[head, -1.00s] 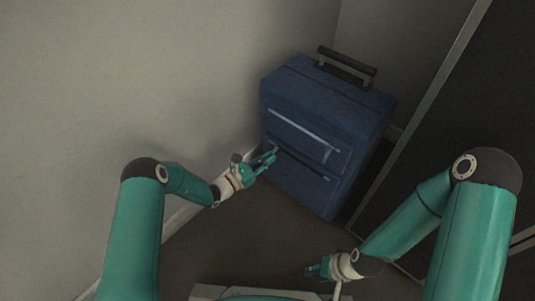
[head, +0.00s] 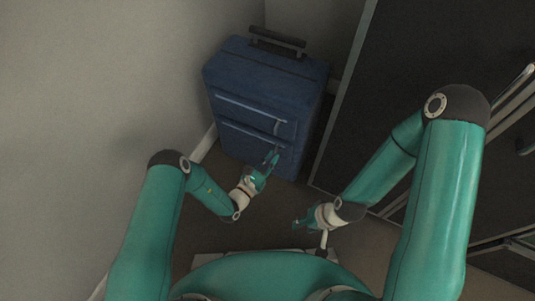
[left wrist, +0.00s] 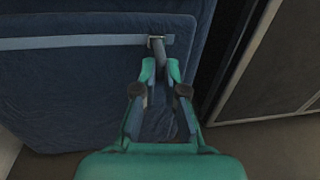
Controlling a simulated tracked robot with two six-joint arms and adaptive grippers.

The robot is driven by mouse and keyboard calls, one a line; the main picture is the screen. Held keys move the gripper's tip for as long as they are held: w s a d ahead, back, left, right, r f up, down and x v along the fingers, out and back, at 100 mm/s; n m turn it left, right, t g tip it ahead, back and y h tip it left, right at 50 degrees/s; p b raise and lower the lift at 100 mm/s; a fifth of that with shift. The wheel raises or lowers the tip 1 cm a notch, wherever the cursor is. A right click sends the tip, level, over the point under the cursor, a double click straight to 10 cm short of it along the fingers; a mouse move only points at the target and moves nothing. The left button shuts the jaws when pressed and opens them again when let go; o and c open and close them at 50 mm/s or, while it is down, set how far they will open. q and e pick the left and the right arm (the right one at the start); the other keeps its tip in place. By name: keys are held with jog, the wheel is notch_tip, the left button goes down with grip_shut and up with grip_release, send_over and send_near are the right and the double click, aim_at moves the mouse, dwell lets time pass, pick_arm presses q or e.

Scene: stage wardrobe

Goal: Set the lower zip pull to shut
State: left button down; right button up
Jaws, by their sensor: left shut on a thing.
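The blue suitcase (head: 262,72) stands upright by the wall, with two zips across its front. The lower zip (head: 243,131) shows as a pale line running from the left toward my left gripper (head: 273,159), at the zip's right end. In the left wrist view the pale zip band (left wrist: 75,43) reaches the lower zip pull (left wrist: 157,41), near the suitcase's right edge. My left gripper (left wrist: 161,72) is shut on the pull's hanging tab, partly hidden by the fingers. My right gripper (head: 298,223) is low, apart from the suitcase; its jaw gap is unclear.
The upper zip (head: 242,104) has its own pull (head: 277,127) hanging at its right end. A dark carry handle (head: 277,42) tops the suitcase. A dark cabinet panel (head: 405,75) stands to the right, a bare wall (head: 90,100) to the left. Some floor in front is free.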

pick_arm(q)
jog(key=shift+d, duration=0.25)
jog(key=c, duration=1.2)
grip_release()
jog(key=shift+a, duration=0.15)
jog(key=v, duration=1.1)
jog(key=shift+s+a, duration=0.25)
jog(key=shift+s, duration=0.1)
jog(key=shift+a, duration=0.1)
